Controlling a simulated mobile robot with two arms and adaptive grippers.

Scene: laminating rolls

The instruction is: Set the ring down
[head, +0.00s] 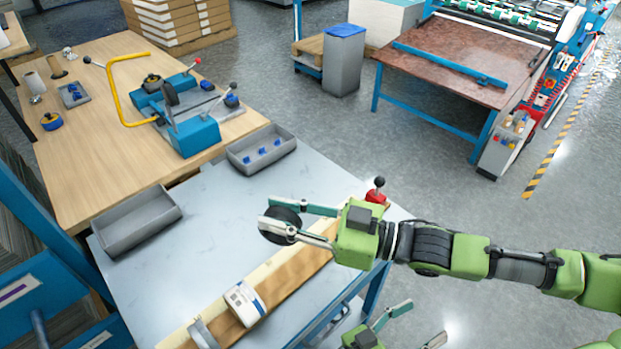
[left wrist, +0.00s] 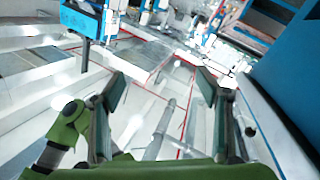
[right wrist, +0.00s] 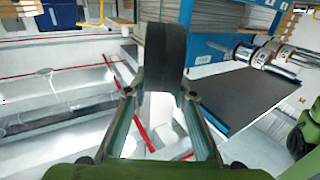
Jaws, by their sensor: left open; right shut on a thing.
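A black ring (head: 281,218) is between the fingers of my right gripper (head: 270,215), over the light grey table top (head: 205,250). I cannot tell how high above the table it is. In the right wrist view the ring (right wrist: 164,58) stands on edge between the fingertips, and the gripper is shut on it. My left gripper (head: 412,326) is open at the bottom of the head view, off the table's right side. In the left wrist view its fingers (left wrist: 160,88) are apart with nothing between them.
On the table are an empty grey tray (head: 110,239), a grey tray with blue pieces (head: 236,159), a wooden strip (head: 290,287) with a white box (head: 243,301), and a red-based lever (head: 376,194). The table's middle left is clear. A wooden bench (head: 80,160) adjoins it.

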